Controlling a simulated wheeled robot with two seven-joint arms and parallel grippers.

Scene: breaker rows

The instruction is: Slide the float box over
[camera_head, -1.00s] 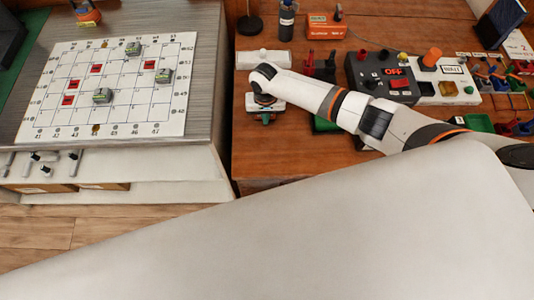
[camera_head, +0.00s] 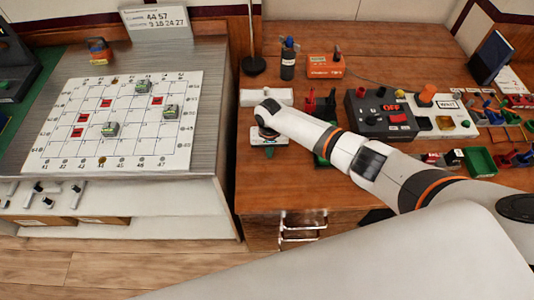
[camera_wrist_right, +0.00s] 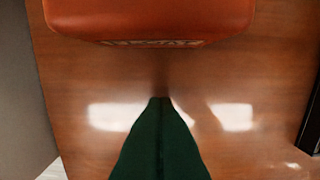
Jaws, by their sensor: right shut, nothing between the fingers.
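The float box appears to be the orange-red box (camera_head: 325,66) at the back of the wooden table, right of a dark bottle; its label is too small to read. An orange-red box with a label strip, which looks like the same one, fills the top of the right wrist view (camera_wrist_right: 150,20). My right gripper (camera_head: 268,152) is at the table's left side, mostly hidden by its own arm. In the wrist view its dark green fingers (camera_wrist_right: 160,98) are shut and empty, with bare wood between their tips and the box. My left gripper is out of view.
A white bar (camera_head: 266,97) lies behind my right wrist. The dark bottle (camera_head: 288,60) stands left of the box. A black control panel (camera_head: 375,122) and green bin (camera_head: 480,162) are on the right. A gridded board (camera_head: 50,150) lies on the left cabinet.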

